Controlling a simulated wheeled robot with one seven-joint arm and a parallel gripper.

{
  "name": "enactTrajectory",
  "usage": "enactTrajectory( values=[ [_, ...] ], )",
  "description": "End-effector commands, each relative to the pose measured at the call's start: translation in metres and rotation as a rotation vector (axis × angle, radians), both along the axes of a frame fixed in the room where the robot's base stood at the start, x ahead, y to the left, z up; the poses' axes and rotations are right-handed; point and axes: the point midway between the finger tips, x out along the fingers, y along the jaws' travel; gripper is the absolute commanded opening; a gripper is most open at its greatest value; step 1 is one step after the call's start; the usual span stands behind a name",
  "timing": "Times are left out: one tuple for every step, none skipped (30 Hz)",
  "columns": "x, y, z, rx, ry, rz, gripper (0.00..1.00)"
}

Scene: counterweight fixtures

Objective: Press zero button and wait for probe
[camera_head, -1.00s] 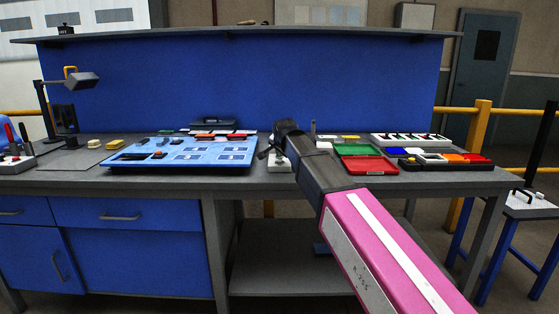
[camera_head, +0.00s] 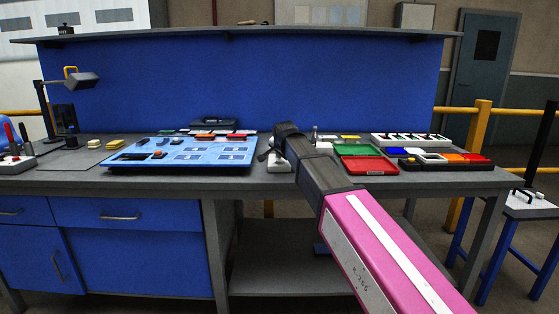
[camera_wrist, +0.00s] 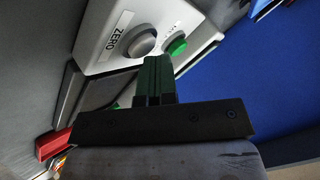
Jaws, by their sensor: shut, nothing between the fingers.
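A white box labelled ZERO (camera_wrist: 120,28) fills the upper part of the wrist view. It has a large round grey button (camera_wrist: 142,42) beside the label and a smaller green button (camera_wrist: 177,47) to its right. My gripper (camera_wrist: 156,60) is shut and empty, its dark fingertips showing just below the two buttons in the picture. I cannot tell whether they touch either one. In the head view a white box (camera_head: 279,164) shows partly behind my arm's end; my fingers are hard to make out there. I cannot identify the probe.
A blue panel board (camera_head: 185,153) lies left of my arm on the grey bench. Green (camera_head: 357,149) and red (camera_head: 368,165) trays lie to the right, with a black tray of coloured bins (camera_head: 445,163) beyond. A small upright post (camera_head: 314,133) stands behind my arm.

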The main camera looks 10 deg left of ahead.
Motion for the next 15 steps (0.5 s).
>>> enactTrajectory(
  values=[
    [0.0,0.0,0.0,0.0,0.001,0.0,0.0],
    [0.0,0.0,0.0,0.0,0.001,0.0,0.0],
    [0.0,0.0,0.0,0.0,0.001,0.0,0.0],
    [0.0,0.0,0.0,0.0,0.001,0.0,0.0],
    [0.0,0.0,0.0,0.0,0.001,0.0,0.0],
    [0.0,0.0,0.0,0.0,0.001,0.0,0.0],
    [0.0,0.0,0.0,0.0,0.001,0.0,0.0],
    [0.0,0.0,0.0,0.0,0.001,0.0,0.0],
    [0.0,0.0,0.001,0.0,0.001,0.0,0.0],
    [0.0,0.0,0.002,0.0,0.001,0.0,0.0],
    [0.0,0.0,0.003,0.0,0.0,0.0,0.0],
    [0.0,0.0,0.005,0.0,0.0,0.0,0.0],
    [0.0,0.0,0.006,0.0,0.0,0.0,0.0],
    [0.0,0.0,0.008,0.0,0.0,0.0,0.0],
    [0.0,0.0,0.01,0.0,0.0,0.0,0.0]
  ],
)
